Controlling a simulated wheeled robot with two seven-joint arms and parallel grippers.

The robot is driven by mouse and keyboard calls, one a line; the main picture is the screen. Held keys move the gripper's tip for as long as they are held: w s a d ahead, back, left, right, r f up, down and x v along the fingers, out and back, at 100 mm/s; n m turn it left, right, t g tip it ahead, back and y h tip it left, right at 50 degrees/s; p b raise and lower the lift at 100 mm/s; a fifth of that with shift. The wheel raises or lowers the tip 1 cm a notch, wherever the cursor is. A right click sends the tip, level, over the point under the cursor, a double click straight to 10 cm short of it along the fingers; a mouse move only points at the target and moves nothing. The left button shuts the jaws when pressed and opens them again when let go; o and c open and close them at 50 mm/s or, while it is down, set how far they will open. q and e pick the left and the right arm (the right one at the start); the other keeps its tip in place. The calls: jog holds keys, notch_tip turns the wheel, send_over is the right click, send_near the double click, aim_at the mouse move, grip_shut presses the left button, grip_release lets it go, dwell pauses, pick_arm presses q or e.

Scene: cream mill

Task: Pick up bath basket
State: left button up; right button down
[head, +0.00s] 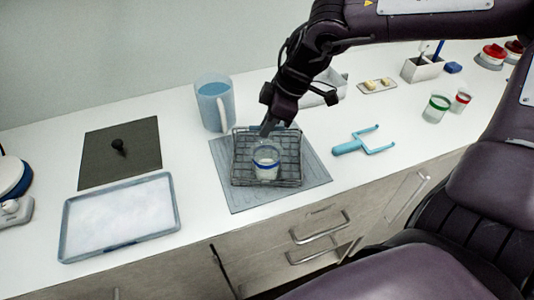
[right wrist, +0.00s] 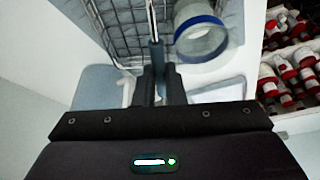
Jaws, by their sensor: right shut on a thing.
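The bath basket (head: 240,170), a dark wire basket, is over the grey mat (head: 248,201) in the middle of the counter. I cannot tell whether it touches the mat. A clear glass with a blue band (head: 266,163) stands upright inside it. My right gripper (head: 267,129) is at the basket's back side. In the right wrist view its fingers (right wrist: 157,52) are shut on a thin metal bar of the basket (right wrist: 115,28), with the blue-banded glass (right wrist: 202,38) beside them. My left gripper is not in view.
A blue-filled pitcher (head: 215,104) stands close behind the basket's left side. A blue forked tool (head: 362,143) lies to the right. A white-filled tray (head: 120,217) and a dark mat (head: 98,155) lie left. Banded glasses (head: 437,108) stand far right.

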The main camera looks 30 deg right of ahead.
jog(key=shift+r, duration=0.1)
jog(key=shift+r+p, duration=0.35)
jog(key=shift+p, duration=0.15)
notch_tip(320, 180, up, 28)
jog(key=b, duration=0.1)
jog(key=shift+f+b, duration=0.15)
jog(key=shift+b, duration=0.25)
jog(key=shift+w, duration=0.1)
dwell(0.9)
